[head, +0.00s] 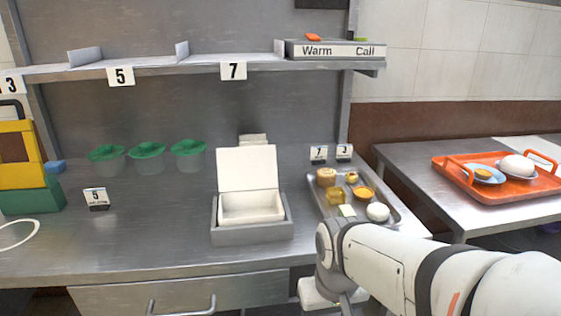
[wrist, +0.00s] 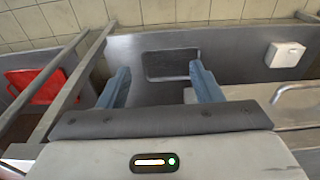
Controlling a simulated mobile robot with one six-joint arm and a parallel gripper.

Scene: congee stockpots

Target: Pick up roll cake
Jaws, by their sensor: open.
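A metal tray (head: 395,222) on the right of the steel counter holds several small food items. A tan, roll-like piece (head: 326,177) at its back left looks most like the roll cake, but it is too small to be sure. My gripper shows in the wrist view (wrist: 162,82) with its two blue fingers wide apart and nothing between them. In the head view my arm reaches in from the lower right, in front of the tray's near edge. My fingers cannot be made out there. The wrist view shows no food item clearly.
A white open-lidded box (head: 250,235) stands left of the tray. Green-lidded containers (head: 147,160) and a yellow-green stack (head: 20,155) stand farther left. A shelf (head: 190,65) runs above. An orange tray (head: 480,187) lies on the right table. The counter's front left is mostly clear.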

